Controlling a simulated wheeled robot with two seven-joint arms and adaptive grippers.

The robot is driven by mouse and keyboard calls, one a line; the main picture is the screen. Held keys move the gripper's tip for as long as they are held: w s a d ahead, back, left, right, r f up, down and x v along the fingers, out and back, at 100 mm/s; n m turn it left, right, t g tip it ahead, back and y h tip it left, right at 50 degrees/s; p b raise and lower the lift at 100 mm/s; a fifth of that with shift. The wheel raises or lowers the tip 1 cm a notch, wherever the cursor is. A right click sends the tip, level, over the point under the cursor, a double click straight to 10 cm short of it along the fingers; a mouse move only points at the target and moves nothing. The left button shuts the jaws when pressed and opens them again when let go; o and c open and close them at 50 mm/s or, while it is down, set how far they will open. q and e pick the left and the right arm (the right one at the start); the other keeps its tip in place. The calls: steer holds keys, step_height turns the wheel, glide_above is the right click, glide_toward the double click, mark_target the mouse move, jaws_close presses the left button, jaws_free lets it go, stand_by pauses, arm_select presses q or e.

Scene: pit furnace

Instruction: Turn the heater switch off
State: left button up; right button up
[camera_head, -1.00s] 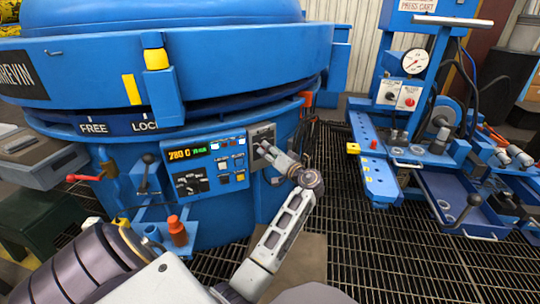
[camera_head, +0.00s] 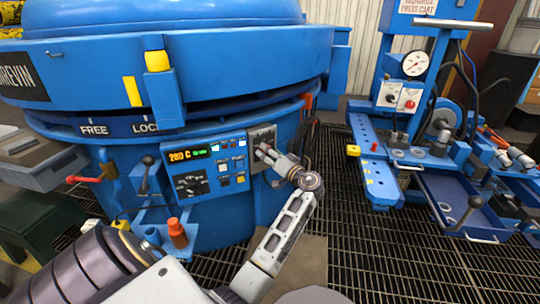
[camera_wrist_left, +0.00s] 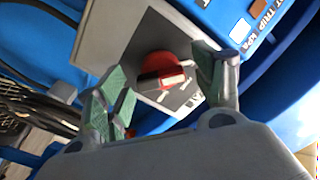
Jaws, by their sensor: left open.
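The heater switch is a red rotary knob (camera_wrist_left: 165,68) with a pale grip bar, on a grey plate (camera_wrist_left: 143,45). In the head view the plate (camera_head: 262,134) is at the right end of the blue control panel, and the gripper partly covers it. My left gripper (camera_head: 266,152) is open in front of the plate. In the left wrist view the open fingers (camera_wrist_left: 163,88) lie on either side of the knob, with gaps visible; I cannot tell how deep they reach. My right gripper is not in view.
The control panel (camera_head: 207,171) shows a lit 280 C display and several buttons. A lever with a black knob (camera_head: 148,161), a red handle (camera_head: 84,179) and an orange object (camera_head: 177,232) are left. A blue press cart (camera_head: 372,165) stands right, across a grated floor (camera_head: 350,255).

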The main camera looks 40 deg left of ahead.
arm_select(q)
steer(key=shift+d, duration=0.15)
steer(key=v, duration=0.7)
steer(key=shift+d, duration=0.1)
stand_by(0.7)
